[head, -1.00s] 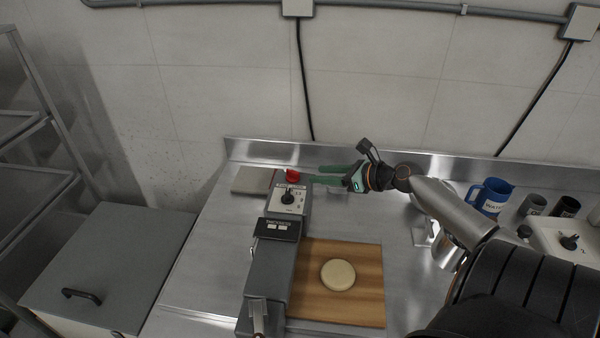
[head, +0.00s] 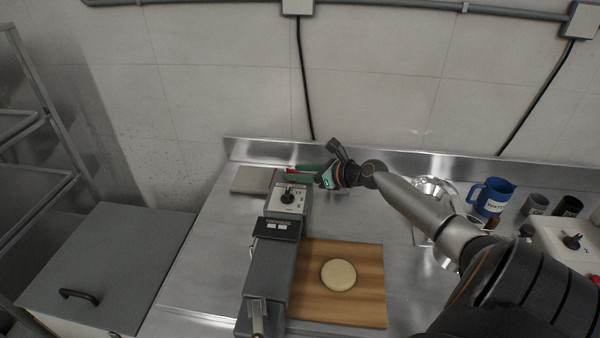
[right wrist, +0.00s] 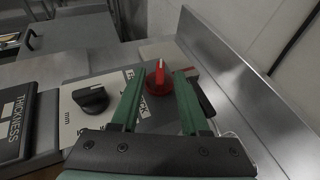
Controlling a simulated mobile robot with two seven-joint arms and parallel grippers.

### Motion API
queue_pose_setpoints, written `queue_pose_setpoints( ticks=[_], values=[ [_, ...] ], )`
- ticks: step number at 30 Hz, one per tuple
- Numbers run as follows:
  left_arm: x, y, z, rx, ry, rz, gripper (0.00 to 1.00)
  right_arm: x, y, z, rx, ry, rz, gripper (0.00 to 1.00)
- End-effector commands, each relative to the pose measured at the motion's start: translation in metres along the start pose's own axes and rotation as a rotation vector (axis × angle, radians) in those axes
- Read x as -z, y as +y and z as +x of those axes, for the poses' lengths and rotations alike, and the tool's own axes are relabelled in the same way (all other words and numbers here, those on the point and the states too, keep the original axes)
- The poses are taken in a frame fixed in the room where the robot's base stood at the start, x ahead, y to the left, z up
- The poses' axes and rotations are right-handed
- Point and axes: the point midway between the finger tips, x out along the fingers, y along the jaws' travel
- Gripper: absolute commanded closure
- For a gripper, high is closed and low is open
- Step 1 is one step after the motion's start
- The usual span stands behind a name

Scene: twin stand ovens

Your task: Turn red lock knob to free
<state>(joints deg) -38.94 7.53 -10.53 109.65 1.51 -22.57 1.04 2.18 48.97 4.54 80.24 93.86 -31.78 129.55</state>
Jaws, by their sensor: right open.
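The red lock knob (right wrist: 159,78) sits at the far end of the grey machine. In the right wrist view it shows between and just beyond the tips of my open right gripper (right wrist: 156,82). The green fingers stand to either side of it, and I cannot tell whether they touch it. In the head view the right gripper (head: 295,172) comes in from the right and mostly hides the red knob (head: 289,170). A black thickness knob (head: 288,196) is on the pale dial plate nearer to me. My left gripper is out of view.
The grey machine (head: 268,274) stands on a steel counter beside a wooden board (head: 365,295) with a round dough disc (head: 338,275). A blue jug (head: 491,196) and dark cups are at the right. The raised steel backsplash (right wrist: 235,60) runs close by the gripper.

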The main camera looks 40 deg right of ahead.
Motion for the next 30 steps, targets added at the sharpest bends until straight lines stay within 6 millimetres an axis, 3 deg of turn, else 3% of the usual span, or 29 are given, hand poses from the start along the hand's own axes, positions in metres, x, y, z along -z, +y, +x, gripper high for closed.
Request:
queue_pose_setpoints(
  ticks=[1, 13, 30],
  values=[
    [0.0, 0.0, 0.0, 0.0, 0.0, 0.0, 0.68, 0.0002, 0.0001, -0.0001, 0.0, 0.0, 0.0, 0.56],
    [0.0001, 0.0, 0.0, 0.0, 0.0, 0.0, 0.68, 0.0002, 0.0001, -0.0003, 0.0, 0.0, 0.001, 1.0],
    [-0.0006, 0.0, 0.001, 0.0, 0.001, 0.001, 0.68, 0.0008, -0.0006, -0.0001, -0.013, 0.0, -0.002, 1.0]
  ],
)
